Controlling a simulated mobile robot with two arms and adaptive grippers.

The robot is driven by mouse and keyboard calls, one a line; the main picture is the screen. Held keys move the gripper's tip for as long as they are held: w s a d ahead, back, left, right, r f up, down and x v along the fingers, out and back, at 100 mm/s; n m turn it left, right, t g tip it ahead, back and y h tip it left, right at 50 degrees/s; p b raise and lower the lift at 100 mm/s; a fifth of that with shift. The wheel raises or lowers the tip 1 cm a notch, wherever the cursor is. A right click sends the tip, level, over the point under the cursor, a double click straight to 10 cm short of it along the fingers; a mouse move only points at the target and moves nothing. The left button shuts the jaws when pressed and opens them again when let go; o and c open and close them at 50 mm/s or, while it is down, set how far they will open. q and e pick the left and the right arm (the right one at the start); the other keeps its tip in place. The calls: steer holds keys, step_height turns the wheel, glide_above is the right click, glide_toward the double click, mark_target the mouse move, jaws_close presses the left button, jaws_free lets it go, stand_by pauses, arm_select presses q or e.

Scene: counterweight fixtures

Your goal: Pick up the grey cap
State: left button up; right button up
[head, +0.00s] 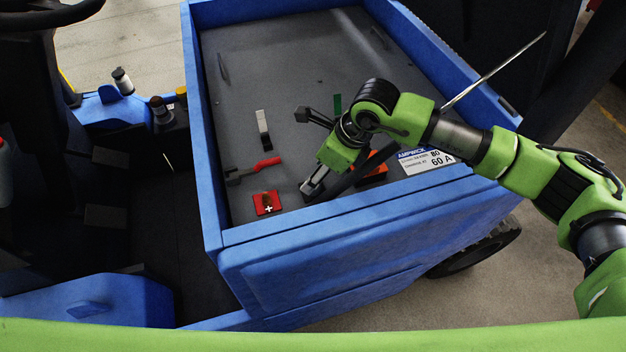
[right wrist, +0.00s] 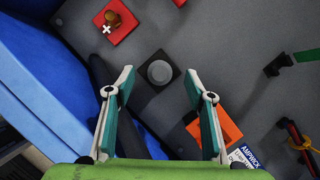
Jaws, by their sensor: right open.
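My right gripper (right wrist: 159,82) is open, with one finger on each side of the cap in that view. The fingers look empty, and I cannot tell their height above it. In the head view my right arm reaches into the blue cargo bed (head: 235,236), with the right gripper (head: 318,175) low near its front wall. It mostly hides the cap's area there. My left gripper is in neither view.
A red block with a white plus (head: 267,204) lies left of the gripper. A red-handled tool (head: 266,163) and a black-and-white bar (head: 262,130) lie behind it. An orange block (head: 376,174) and a label (head: 425,160) are right. The bed's back is mostly clear.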

steer(key=p+x, duration=0.1)
steer(key=x, duration=0.2)
steer(key=shift+f, duration=0.55)
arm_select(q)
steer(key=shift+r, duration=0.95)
arm_select(e)
steer(key=c, duration=0.8)
